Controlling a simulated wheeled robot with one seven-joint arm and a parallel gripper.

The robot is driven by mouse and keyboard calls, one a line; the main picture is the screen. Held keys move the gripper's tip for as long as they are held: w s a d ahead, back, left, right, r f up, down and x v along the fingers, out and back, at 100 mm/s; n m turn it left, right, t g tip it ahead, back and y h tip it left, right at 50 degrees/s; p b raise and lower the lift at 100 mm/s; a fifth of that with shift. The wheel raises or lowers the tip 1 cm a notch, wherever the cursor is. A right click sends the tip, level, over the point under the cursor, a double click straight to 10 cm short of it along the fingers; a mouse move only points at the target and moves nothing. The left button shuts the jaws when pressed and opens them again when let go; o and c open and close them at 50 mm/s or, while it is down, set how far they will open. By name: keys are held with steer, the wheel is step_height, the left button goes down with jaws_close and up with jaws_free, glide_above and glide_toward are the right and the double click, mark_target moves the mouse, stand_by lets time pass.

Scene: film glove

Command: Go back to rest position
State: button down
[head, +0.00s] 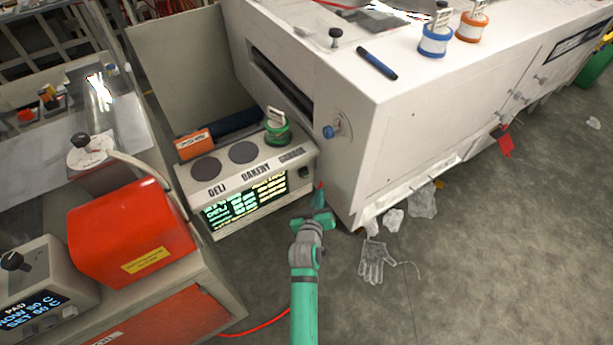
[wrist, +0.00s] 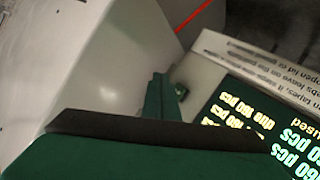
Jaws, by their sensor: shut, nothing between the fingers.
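My gripper (head: 320,192) is at the end of my green arm in the head view, its fingers shut with nothing between them. It is just right of the lit display (head: 245,200) and in front of the white machine's (head: 420,110) lower left corner. In the wrist view the green gripper (wrist: 160,98) shows in the middle, partly hidden by a dark edge and green part in front. The same lit display (wrist: 245,125) fills the right side there, its text running tilted. I cannot tell the exact gap between gripper and machine.
A clear film glove (head: 375,262) and crumpled film (head: 422,203) lie on the floor right of my gripper. A red box (head: 130,230) stands on the left bench. A red cable (head: 262,328) crosses the floor. The floor at lower right is free.

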stand_by(0.6)
steer(key=s+a+f+m+y, duration=0.1)
steer(key=s, duration=1.1)
steer(key=s+a+f+m+y, duration=0.1)
steer(key=s+f, duration=0.1)
steer(key=s, duration=1.1)
steer(key=s+d+r+m, duration=0.1)
steer(key=s+r, duration=0.6)
steer(key=s, duration=0.3)
steer(key=s+r+m+t, duration=0.1)
steer(key=s+r, duration=0.5)
steer(key=s, duration=0.4)
steer(key=shift+s+d+r, duration=0.3)
steer(key=shift+d+r, duration=0.1)
